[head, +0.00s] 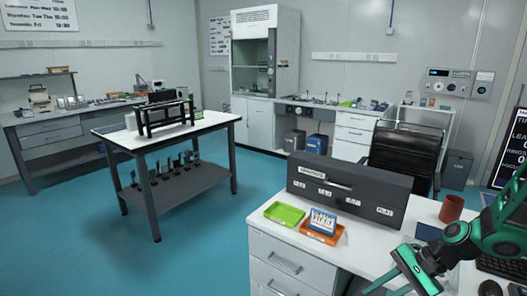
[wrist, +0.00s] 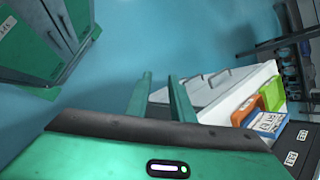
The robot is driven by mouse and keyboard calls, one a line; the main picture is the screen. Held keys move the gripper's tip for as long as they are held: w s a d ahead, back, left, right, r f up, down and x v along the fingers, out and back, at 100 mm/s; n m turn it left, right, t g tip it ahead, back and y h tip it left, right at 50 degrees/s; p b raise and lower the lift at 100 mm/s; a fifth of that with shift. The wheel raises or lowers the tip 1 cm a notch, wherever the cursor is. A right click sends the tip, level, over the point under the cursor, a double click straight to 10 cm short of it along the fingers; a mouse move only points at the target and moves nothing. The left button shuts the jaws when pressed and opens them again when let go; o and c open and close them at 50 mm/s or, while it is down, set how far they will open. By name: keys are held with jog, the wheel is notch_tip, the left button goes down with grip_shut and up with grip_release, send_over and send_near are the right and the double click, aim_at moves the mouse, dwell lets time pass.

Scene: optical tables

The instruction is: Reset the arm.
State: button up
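My green arm is at the right of the head view, bent over the white desk (head: 372,240). My gripper (head: 385,280) hangs low at the desk's front edge, pointing down and to the left. In the wrist view, the two green fingers of my gripper (wrist: 160,80) stand apart with a gap between them. Nothing is between them, so it is open and empty. The desk's drawer side and top (wrist: 215,90) show beyond the fingers.
On the desk are a green tray (head: 284,214), an orange tray (head: 308,232) holding a blue-and-white rack (head: 322,221), a dark box (head: 345,190), a brown cup (head: 451,208) and a mouse (head: 490,288). A black chair (head: 405,155) stands behind. Blue floor lies free at left.

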jog(key=s+d+r+n+h, duration=0.3)
jog(key=s+d+r, duration=0.2)
jog(key=s+r, duration=0.3)
jog(key=s+d+r+n+g+h, duration=0.1)
jog(key=s+d+r+n+h, duration=0.2)
jog(key=s+r, duration=0.4)
jog(key=s+d+h, duration=0.1)
jog(key=s+d, duration=0.1)
jog(key=s, duration=0.3)
jog(key=shift+s+d+r+h, duration=0.3)
jog(key=shift+r, duration=0.1)
